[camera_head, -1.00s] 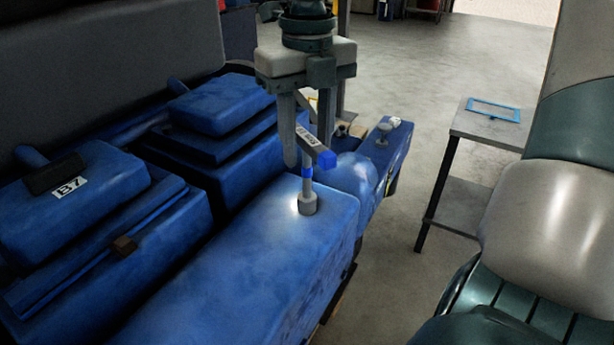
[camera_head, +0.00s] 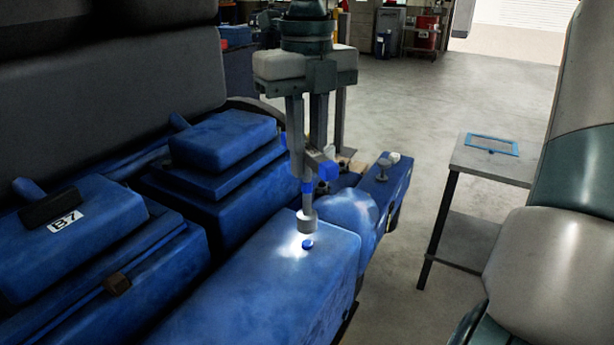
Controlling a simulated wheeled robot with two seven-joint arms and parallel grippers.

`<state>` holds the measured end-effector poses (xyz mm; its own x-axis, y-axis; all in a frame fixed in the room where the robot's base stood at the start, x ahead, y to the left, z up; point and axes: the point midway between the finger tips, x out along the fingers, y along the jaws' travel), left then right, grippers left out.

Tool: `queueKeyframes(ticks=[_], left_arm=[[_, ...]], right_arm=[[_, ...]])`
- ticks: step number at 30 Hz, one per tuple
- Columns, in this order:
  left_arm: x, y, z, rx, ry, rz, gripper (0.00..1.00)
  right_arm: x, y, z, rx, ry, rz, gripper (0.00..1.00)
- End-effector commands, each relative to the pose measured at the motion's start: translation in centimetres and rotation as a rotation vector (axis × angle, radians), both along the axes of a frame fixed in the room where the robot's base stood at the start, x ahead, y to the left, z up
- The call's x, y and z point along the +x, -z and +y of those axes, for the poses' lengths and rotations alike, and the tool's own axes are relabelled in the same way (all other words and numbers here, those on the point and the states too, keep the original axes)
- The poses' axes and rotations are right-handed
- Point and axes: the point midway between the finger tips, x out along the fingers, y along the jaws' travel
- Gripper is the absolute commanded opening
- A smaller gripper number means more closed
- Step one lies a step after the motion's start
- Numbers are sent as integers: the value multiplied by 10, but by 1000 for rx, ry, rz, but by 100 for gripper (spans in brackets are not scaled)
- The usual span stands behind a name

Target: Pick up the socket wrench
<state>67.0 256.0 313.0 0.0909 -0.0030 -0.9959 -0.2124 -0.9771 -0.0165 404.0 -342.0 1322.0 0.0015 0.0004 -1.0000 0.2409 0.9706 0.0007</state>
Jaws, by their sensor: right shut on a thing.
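The socket wrench (camera_head: 308,205) hangs upright under my right gripper (camera_head: 306,168). It has a grey shaft with a blue band, a blue piece at the upper right and a round grey socket at its lower end. My right gripper is shut on the wrench's upper part, with its fingers pointing down. The socket is a little above the blue engine cover (camera_head: 250,285), apart from a small blue bolt head (camera_head: 307,244) on that cover. My left gripper is not in view.
Other blue engine covers (camera_head: 225,140) stand at the left, one with a B7 label (camera_head: 66,221). A small grey side table (camera_head: 490,160) with a blue frame (camera_head: 492,145) on it stands at the right. The floor (camera_head: 400,105) between engine and table is clear.

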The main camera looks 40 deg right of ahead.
Motion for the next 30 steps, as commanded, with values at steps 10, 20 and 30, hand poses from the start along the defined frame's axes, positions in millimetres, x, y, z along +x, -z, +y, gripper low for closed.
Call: queueKeyframes(ticks=[10,20,30], left_arm=[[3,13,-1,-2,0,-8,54],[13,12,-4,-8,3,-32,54],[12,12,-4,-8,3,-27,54]], right_arm=[[0,-51,0,-1,0,-2,0],[0,-60,1,0,-2,1,0],[0,-60,0,0,-2,1,0]])
